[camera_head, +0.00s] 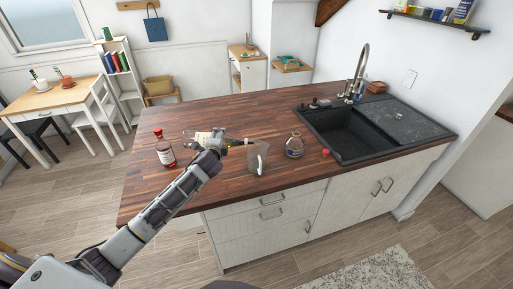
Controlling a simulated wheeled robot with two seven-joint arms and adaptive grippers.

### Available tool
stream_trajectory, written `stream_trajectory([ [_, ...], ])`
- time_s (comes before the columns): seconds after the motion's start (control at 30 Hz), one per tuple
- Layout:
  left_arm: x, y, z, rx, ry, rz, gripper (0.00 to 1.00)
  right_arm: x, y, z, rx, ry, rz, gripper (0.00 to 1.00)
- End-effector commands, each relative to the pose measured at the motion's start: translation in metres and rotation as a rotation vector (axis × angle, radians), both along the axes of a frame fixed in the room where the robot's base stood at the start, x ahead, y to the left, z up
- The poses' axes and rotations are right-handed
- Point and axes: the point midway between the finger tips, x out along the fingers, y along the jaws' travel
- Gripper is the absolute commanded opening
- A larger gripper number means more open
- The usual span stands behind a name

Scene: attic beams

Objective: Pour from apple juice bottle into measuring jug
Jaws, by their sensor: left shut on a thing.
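My left gripper (218,141) is shut on a clear bottle with a pale label, which I take as the apple juice bottle (202,136). The bottle lies nearly level above the counter, its neck pointing right towards the measuring jug (257,160). The clear jug stands upright near the counter's front edge. The bottle's mouth is close to the jug's rim; I cannot tell if they touch or if liquid flows. The gripper hides part of the bottle. My right gripper is out of view.
A dark red bottle with a red cap (164,149) stands left of my gripper. A black sink (345,137) is farther right. The wooden counter (255,107) behind is clear.

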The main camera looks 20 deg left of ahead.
Motion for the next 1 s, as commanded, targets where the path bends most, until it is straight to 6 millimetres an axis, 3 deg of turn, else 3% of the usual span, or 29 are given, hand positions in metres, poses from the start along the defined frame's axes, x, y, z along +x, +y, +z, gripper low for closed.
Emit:
stream_trajectory([
  [1.0, 0.0007, 0.0001, 0.0039, 0.009, -0.003, -0.001, 0.18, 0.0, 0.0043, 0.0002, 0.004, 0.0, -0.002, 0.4],
])
